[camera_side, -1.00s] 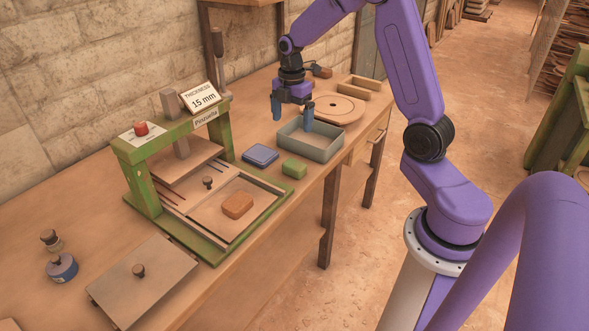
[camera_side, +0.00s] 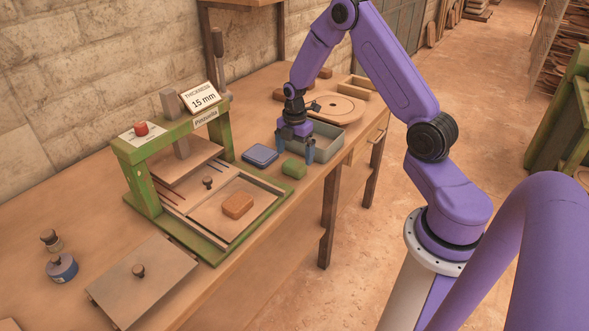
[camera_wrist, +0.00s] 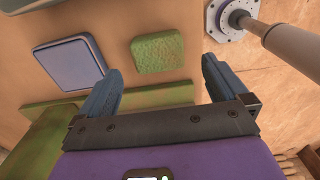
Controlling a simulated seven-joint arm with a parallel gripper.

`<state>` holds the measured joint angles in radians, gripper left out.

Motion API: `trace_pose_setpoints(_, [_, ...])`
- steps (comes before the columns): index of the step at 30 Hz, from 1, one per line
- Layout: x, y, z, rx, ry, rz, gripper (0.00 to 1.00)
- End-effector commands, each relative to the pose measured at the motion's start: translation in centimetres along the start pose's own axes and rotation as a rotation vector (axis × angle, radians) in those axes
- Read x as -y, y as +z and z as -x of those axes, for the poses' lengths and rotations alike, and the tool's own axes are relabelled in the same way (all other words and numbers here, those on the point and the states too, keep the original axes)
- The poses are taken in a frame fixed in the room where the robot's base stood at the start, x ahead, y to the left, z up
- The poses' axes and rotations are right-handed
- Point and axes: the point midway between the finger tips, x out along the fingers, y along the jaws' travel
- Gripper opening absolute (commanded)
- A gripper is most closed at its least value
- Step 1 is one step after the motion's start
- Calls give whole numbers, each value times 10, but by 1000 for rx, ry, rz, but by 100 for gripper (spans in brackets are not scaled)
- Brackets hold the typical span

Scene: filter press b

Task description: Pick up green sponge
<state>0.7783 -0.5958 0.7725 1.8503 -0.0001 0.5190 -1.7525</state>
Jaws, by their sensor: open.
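The green sponge (camera_side: 294,168) is a small block lying on the bench between the blue pad and the bench's front edge. It also shows in the wrist view (camera_wrist: 157,53), ahead of and roughly between my fingers. My gripper (camera_side: 295,158) is above and just behind the sponge, pointing down, with its fingers spread and nothing between them. In the wrist view my gripper (camera_wrist: 160,72) has both blue fingers apart, and the sponge is clear of them.
A blue square pad (camera_side: 260,155) lies left of the sponge. A grey-green tray (camera_side: 328,151) stands just behind my gripper. The green press (camera_side: 150,188) with an orange-brown block (camera_side: 238,205) is to the left. A round wooden disc (camera_side: 338,105) lies farther back.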

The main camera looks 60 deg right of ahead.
Motion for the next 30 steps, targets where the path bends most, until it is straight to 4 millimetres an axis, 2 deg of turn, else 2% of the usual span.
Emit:
trace_pose_setpoints(5, [0, 1, -13, 0, -2, 0, 100])
trace_pose_setpoints(13, [-2, 2, -46, 0, -1, 0, 100])
trace_pose_setpoints(23, [-2, 2, -53, 0, 0, 0, 100])
trace_pose_setpoints(24, [-2, 2, -53, 0, 0, 0, 97])
trace_pose_setpoints(28, [-2, 2, -53, 0, 0, 0, 54])
trace_pose_setpoints(29, [-2, 2, -53, 0, 0, 0, 49])
trace_pose_setpoints(30, [-2, 2, -53, 0, 0, 0, 49])
